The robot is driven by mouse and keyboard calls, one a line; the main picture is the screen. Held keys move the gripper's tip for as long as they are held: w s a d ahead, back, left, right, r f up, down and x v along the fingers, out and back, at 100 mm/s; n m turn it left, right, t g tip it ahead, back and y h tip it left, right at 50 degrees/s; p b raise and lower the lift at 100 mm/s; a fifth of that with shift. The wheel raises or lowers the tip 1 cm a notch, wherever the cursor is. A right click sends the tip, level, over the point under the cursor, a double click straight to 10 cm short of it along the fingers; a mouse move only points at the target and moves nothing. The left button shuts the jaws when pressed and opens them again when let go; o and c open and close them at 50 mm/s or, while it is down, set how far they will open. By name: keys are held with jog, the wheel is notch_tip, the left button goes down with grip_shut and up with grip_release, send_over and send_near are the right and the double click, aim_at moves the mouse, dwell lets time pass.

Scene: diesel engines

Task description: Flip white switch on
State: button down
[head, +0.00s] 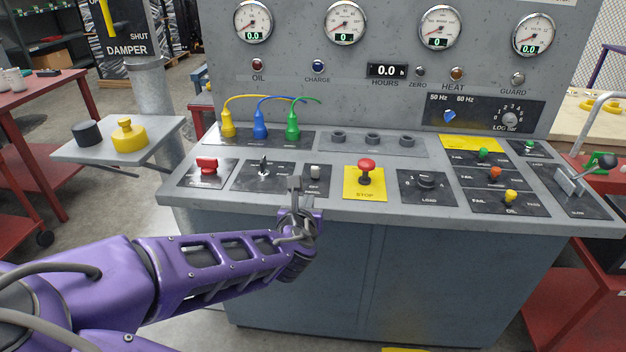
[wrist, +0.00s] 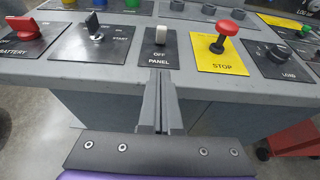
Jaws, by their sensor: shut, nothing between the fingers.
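The white switch (head: 315,172) is a small rocker on a black plate marked OFF and PANEL, on the console's sloped front. It also shows in the wrist view (wrist: 160,36), just above the OFF label. My gripper (head: 295,184) is shut and empty at the front edge of the console, a little to the left of the switch in the head view. In the wrist view the closed fingers (wrist: 159,78) point straight at the switch's plate, with a gap between their tips and the switch.
A red STOP button (head: 367,165) on a yellow plate stands right of the switch. A black start key (head: 264,167) and a red battery switch (head: 207,164) are to its left. Colored plugs (head: 260,124) with cables stand behind. The space in front of the console is open.

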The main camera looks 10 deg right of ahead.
aim_at(315, 172)
jog(key=b+x, duration=0.1)
jog(key=x, duration=0.6)
jog(key=shift+w+f+b, duration=0.15)
jog(key=shift+f+b, duration=0.05)
jog(key=shift+b, duration=0.2)
jog(key=shift+w+d+r, duration=0.2)
jog(key=shift+w+r, duration=0.15)
jog(key=shift+w, duration=0.2)
jog(key=shift+w+d+r, duration=0.15)
jog(key=shift+w+r, duration=0.15)
jog(key=shift+w, duration=0.25)
jog(key=shift+w+d+r, duration=0.2)
jog(key=shift+w+r, duration=0.1)
jog(key=shift+w, duration=0.3)
jog(key=shift+r, duration=0.1)
jog(key=shift+r+p, duration=0.25)
jog(key=shift+p, duration=0.5)
jog(key=shift+w+f+g, duration=0.1)
jog(key=shift+g, duration=0.2)
